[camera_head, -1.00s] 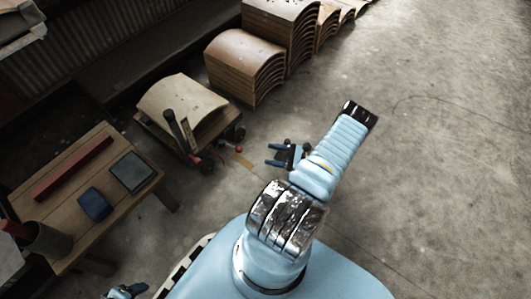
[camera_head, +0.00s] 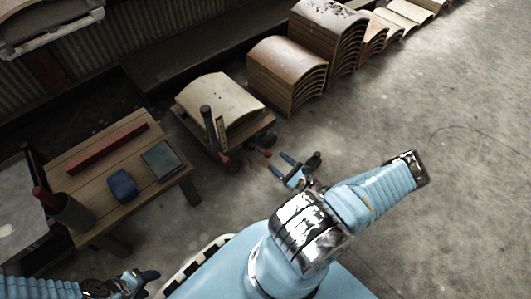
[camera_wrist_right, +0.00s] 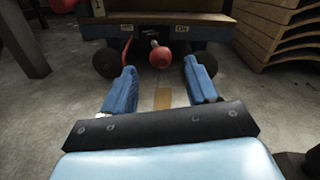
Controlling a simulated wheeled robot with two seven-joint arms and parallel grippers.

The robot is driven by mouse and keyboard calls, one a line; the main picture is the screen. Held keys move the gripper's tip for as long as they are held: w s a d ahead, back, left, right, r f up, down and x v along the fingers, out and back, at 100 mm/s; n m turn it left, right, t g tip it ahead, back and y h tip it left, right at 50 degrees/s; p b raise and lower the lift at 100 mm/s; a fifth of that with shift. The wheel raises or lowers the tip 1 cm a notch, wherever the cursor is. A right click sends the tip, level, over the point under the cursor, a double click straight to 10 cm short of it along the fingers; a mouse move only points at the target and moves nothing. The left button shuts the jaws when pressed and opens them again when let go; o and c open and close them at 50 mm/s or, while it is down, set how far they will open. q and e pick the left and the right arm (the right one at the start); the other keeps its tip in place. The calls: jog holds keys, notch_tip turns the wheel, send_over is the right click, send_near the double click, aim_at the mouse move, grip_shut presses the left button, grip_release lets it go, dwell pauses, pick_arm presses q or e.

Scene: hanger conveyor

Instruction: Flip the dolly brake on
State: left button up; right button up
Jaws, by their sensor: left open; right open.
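The dolly (camera_head: 262,127) stands on the floor with a curved wooden panel (camera_head: 220,98) on top. In the right wrist view its blue edge (camera_wrist_right: 205,33) carries a small label on the left and an "ON" label (camera_wrist_right: 181,29) on the right. A lever with a red knob (camera_wrist_right: 159,57) sticks out between the labels, closer to "ON". My right gripper (camera_wrist_right: 160,66) is open, blue fingers either side of the knob in the picture; contact does not show. It also shows in the head view (camera_head: 280,164). My left gripper (camera_head: 149,279) is open at the lower left, away from the dolly.
Black wheels (camera_wrist_right: 107,62) flank the lever. A stack of curved panels (camera_head: 280,80) stands right of the dolly. A wooden table (camera_head: 80,180) with a red bar, a blue block and a dark box is on the left. The floor at right is clear.

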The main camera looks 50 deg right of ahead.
jog(key=w+b, duration=0.1)
jog(key=w, duration=0.6)
jog(key=shift+w, duration=0.4)
grip_shut()
